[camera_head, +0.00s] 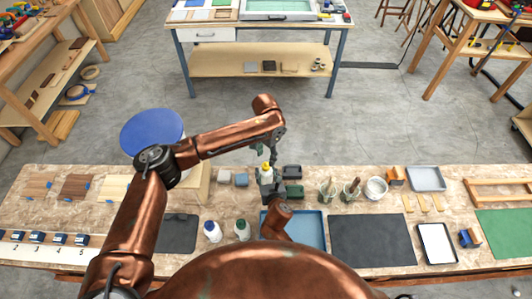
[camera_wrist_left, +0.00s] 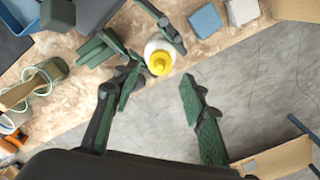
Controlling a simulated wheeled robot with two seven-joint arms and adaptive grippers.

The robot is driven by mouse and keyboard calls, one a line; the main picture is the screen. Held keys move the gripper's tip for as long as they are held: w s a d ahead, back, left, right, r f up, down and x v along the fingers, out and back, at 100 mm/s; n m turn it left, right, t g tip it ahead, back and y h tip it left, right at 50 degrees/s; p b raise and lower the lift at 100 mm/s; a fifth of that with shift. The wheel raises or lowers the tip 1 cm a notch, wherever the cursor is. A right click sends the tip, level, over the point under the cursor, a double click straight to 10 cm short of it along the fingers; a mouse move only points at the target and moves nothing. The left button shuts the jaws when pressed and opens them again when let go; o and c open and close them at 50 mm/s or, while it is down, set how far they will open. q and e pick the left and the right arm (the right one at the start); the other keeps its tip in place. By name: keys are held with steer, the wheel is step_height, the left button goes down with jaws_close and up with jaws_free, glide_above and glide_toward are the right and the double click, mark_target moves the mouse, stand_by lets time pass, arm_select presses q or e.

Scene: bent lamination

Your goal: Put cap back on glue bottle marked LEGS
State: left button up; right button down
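A white glue bottle (camera_head: 266,175) with a yellow top shows near the middle of the table; in the left wrist view the bottle (camera_wrist_left: 152,48) is seen from above. No label is readable, and I cannot tell whether the yellow part is cap or nozzle. My right gripper (camera_wrist_left: 161,50) has its green fingers on both sides of the bottle, seemingly touching it; in the head view it is mostly hidden. My left gripper (camera_head: 268,158) is above the bottle. In the left wrist view, my left gripper (camera_wrist_left: 162,78) is open and empty, with the yellow top just beyond its fingertips.
A white bottle with a blue top (camera_head: 212,231) and one with a green top (camera_head: 242,229) stand at the front. Grey and blue blocks (camera_head: 241,180) lie left of the held bottle. A blue tray (camera_head: 312,229), a dark mat (camera_head: 372,240) and cups (camera_head: 327,190) are to the right.

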mark_target(266, 163)
arm_select(q)
steer(key=shift+f, duration=3.1)
steer(key=shift+c, duration=0.3)
jaws_close()
steer(key=shift+o, duration=1)
jaws_free()
step_height(266, 163, up, 12)
